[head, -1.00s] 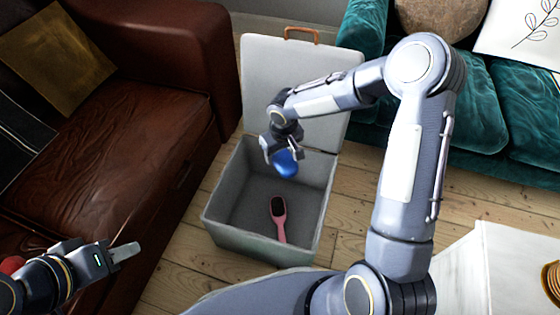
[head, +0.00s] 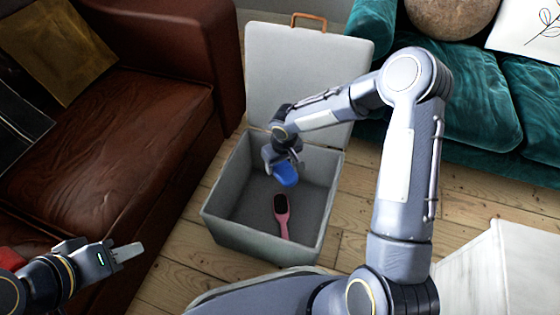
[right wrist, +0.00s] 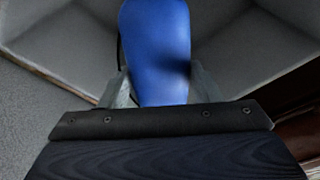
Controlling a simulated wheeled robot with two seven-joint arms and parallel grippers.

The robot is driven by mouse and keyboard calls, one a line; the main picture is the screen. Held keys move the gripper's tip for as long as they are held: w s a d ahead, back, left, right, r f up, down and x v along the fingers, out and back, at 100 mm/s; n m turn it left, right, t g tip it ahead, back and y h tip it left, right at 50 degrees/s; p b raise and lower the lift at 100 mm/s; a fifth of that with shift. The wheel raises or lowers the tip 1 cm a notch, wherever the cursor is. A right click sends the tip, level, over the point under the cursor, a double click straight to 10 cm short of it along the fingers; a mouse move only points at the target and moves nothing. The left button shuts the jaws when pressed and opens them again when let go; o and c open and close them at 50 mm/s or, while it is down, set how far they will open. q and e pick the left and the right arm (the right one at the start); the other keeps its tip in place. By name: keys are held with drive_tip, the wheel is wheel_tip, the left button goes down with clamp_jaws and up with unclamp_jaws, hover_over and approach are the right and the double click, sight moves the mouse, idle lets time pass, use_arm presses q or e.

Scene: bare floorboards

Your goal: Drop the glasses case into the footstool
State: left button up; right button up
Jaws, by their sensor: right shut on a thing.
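The blue glasses case (head: 286,175) is held in my right gripper (head: 281,163), above the inside of the open footstool. In the right wrist view, the case (right wrist: 157,45) sits between the two fingers (right wrist: 158,88), with the footstool's pale inner walls beyond it. The footstool (head: 262,243) is a grey box with its lid (head: 300,85) standing up at the back. My left gripper (head: 125,254) is at the lower left, away from the footstool; its finger opening is not clear.
A pink hairbrush (head: 282,217) lies on the footstool's floor. A brown leather sofa (head: 120,130) stands to the left and a teal sofa (head: 475,110) to the right at the back. A white piece of furniture (head: 500,265) is at the lower right.

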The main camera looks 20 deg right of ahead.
sight(282, 166)
drive_tip(key=o, duration=1.1)
drive_tip(key=shift+r, duration=0.1)
drive_tip(key=r+p, duration=0.1)
drive_tip(key=r, duration=0.1)
drive_tip(key=r+p, duration=0.1)
drive_tip(key=r, duration=0.1)
drive_tip(key=s+r+p, duration=0.1)
drive_tip(key=r, duration=0.2)
drive_tip(key=shift+d, duration=0.15)
drive_tip(key=shift+r, duration=0.35)
